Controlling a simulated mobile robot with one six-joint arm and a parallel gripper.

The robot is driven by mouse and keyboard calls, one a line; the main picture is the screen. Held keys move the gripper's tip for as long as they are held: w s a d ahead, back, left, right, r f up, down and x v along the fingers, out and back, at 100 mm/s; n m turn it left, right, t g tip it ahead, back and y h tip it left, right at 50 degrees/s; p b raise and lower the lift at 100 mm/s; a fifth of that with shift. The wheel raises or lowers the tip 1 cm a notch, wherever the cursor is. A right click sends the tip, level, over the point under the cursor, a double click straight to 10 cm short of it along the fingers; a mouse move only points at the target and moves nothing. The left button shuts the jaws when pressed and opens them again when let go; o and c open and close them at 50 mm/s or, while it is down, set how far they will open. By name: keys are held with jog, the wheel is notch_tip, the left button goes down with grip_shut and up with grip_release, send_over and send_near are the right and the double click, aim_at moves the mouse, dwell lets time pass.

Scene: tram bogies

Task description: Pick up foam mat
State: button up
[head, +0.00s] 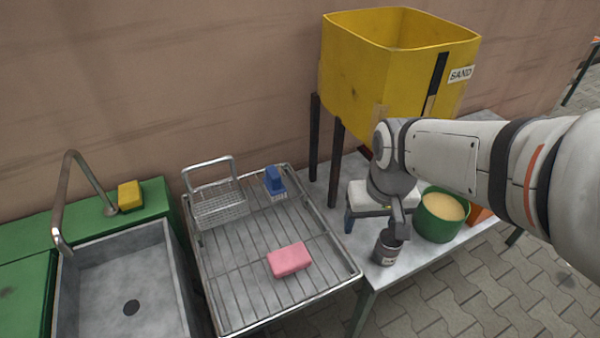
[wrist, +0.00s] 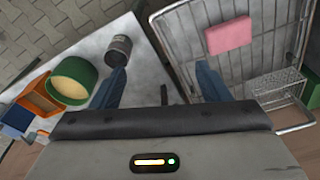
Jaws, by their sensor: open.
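No thing in either view is plainly a foam mat. A pink rectangular block (head: 289,260) lies flat on the wire rack and also shows in the wrist view (wrist: 227,35); I cannot tell whether it is the mat. My gripper (head: 372,222) is over the grey table, to the right of the rack and apart from the pink block. In the wrist view its two blue fingers (wrist: 162,82) are spread apart with nothing between them. In the head view one blue finger shows; the other is hidden by my arm.
A dark can (head: 386,250) and a green pot (head: 441,214) stand close by my gripper. A yellow sand bin (head: 395,60) stands on dark legs behind it. A blue brush (head: 274,182) and wire basket (head: 219,207) are on the rack. A sink (head: 125,275) is left.

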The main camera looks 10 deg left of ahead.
aim_at(289, 257)
jog(key=o, duration=0.3)
jog(key=w+a+f+n+b, duration=0.1)
jog(key=w+a+f+n, duration=0.1)
jog(key=a+f, duration=0.3)
jog(key=a, duration=0.3)
jog(key=shift+w+f+g, duration=0.25)
jog(key=shift+f+g, duration=0.1)
jog(key=shift+g, duration=0.05)
jog(key=o, duration=0.3)
jog(key=shift+n+g, duration=0.4)
jog(key=shift+n, duration=0.5)
jog(key=a+f, duration=0.2)
jog(key=a, duration=0.1)
jog(key=a+f+b, duration=0.1)
jog(key=a+f, duration=0.2)
jog(key=a, duration=0.2)
jog(key=shift+a+f+b, duration=0.3)
jog(key=shift+f, duration=4)
